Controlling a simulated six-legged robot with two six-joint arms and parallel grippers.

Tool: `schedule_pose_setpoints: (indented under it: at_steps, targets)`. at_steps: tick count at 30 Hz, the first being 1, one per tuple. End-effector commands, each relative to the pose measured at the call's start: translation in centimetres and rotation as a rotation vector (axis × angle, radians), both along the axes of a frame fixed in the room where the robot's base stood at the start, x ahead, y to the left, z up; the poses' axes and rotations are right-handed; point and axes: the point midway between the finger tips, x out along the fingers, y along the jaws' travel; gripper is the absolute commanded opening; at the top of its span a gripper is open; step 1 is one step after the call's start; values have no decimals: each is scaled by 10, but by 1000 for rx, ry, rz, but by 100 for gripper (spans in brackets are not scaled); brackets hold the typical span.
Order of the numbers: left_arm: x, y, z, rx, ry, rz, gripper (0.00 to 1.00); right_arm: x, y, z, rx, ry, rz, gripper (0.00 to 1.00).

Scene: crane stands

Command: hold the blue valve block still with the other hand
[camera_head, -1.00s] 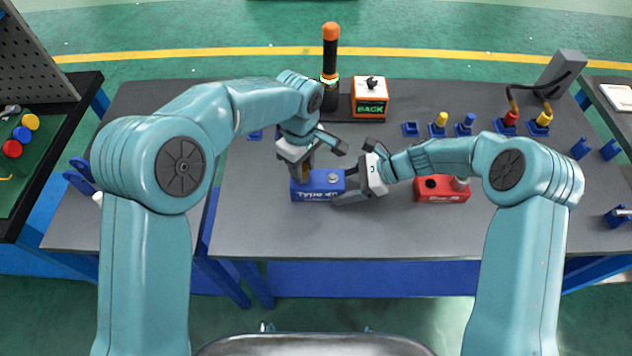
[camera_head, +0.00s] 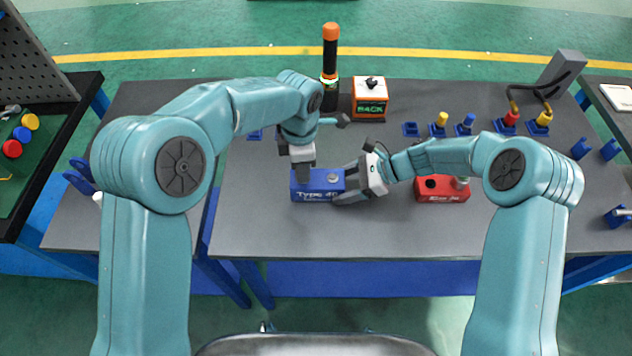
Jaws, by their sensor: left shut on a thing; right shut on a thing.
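The blue valve block (camera_head: 319,190), with white lettering on its front, sits flat on the grey bench. A small light round fitting shows on its top. My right gripper (camera_head: 345,187) is at the block's right end and is shut on it. My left gripper (camera_head: 303,176) points down over the block's left end, shut on a part there. Its fingers hide that part, so I cannot tell its shape now.
A red block (camera_head: 442,189) stands to the right, close to my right forearm. Behind are an orange box (camera_head: 370,97) and a black-and-orange upright tool (camera_head: 330,65). Blue holders with yellow, blue and red-topped pieces stand at the back right. The front of the bench (camera_head: 300,240) is clear.

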Motion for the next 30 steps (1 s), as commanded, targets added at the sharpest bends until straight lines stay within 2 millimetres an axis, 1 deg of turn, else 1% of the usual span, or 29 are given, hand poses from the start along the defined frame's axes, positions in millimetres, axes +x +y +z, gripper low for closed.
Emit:
schedule_pose_setpoints:
  at_steps: [7,8,15,18,24,25,27,30]
  targets:
    - [1,0,2,-1,-4,17,0,0,0,-1,-2,0,0,27]
    - [1,0,2,-1,-4,42,0,0,0,-1,-2,0,0,27]
    - [1,0,2,-2,-4,386,0,0,0,-1,-2,0,0,27]
    - [1,0,2,-2,-4,446,0,0,0,-1,-2,0,0,27]
    - [1,0,2,-2,-4,449,0,0,-1,-1,-2,0,0,27]
    - [1,1,2,-2,-4,449,42,0,-1,-1,-2,0,0,27]
    - [1,0,2,-2,-4,449,62,0,-1,-1,-2,0,0,27]
    - [1,0,2,-1,-3,448,62,0,0,0,-1,1,1,27]
